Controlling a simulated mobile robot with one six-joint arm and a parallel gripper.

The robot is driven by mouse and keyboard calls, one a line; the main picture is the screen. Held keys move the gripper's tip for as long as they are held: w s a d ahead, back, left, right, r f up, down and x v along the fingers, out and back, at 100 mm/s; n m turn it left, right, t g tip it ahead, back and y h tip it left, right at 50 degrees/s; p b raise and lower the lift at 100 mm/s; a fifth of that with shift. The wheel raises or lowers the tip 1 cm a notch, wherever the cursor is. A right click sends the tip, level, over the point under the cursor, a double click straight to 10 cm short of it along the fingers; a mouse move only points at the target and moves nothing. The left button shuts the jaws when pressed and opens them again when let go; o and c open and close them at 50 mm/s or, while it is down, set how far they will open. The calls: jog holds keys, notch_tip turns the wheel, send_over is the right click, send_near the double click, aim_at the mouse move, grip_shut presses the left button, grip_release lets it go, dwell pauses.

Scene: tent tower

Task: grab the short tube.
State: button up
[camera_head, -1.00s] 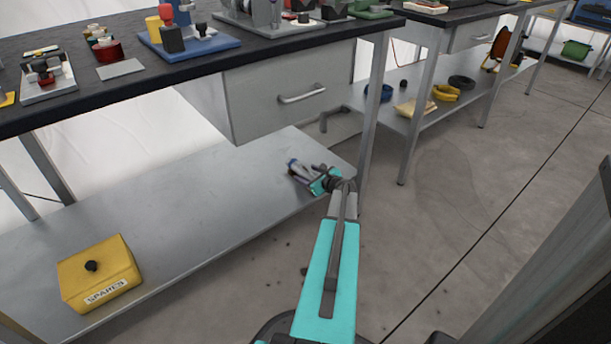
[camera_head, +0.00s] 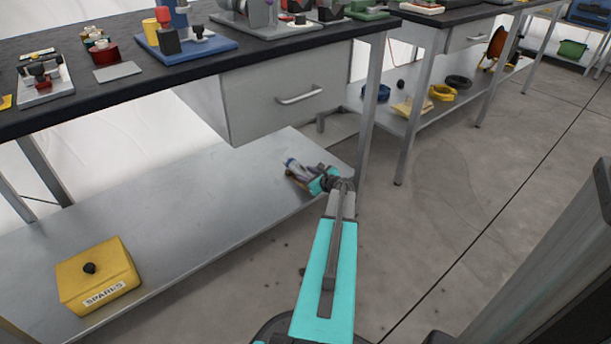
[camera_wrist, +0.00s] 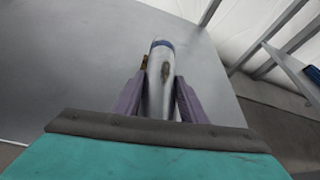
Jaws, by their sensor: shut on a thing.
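The short tube (camera_wrist: 160,78) is a silvery cylinder with a blue band near its far end and a dark brownish patch on its side. In the wrist view it lies between the two purple fingers of my gripper (camera_wrist: 160,95), which are shut on it. In the head view the tube (camera_head: 293,165) shows small at the right end of the grey lower shelf (camera_head: 180,215), with my gripper (camera_head: 298,174) around it. I cannot tell whether the tube touches the shelf.
A yellow SPARES box (camera_head: 98,275) sits at the shelf's left front. A bench leg (camera_head: 370,115) stands just right of my gripper, and a grey drawer (camera_head: 285,95) hangs above the shelf. The shelf's middle is clear.

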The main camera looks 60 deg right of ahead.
aim_at(299, 166)
notch_tip(299, 166, up, 3)
jog(key=shift+p, duration=0.8)
jog(key=shift+s+a+r, duration=0.15)
jog(key=shift+a, duration=0.1)
jog(key=s+a+r+p, duration=0.1)
jog(key=s+a+p, duration=0.2)
jog(key=a, duration=1.1)
jog(key=s, duration=0.3)
jog(key=shift+s+p, duration=0.15)
jog(key=shift+p, duration=0.25)
jog(key=shift+s, duration=0.1)
